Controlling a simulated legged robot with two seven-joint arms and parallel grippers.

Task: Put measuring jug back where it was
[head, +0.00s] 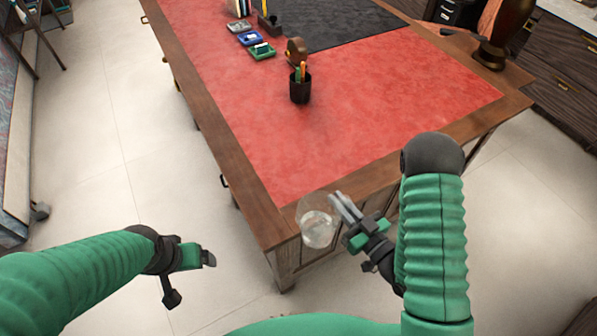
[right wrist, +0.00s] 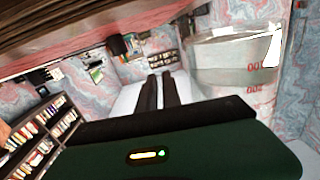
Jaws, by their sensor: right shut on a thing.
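The measuring jug (head: 318,228) is clear, and in the head view it is at the near corner of the desk. It also shows at the upper right of the right wrist view (right wrist: 235,65), with red markings on its side. My right gripper (head: 346,208) is shut on the jug, at its right side in the head view. The fingers (right wrist: 160,92) are close together in the right wrist view. The exact grip point is unclear. I cannot tell whether the jug touches the desk. My left gripper (head: 190,278) is open and empty, low at the left, away from the desk.
The desk has a red leather top (head: 350,130) with a wooden border. A dark pen cup (head: 300,88) with pens, a brown tape dispenser (head: 296,50) and small trays (head: 262,51) stand farther back. A brown vase-like object (head: 497,40) is at far right. The near red area is clear.

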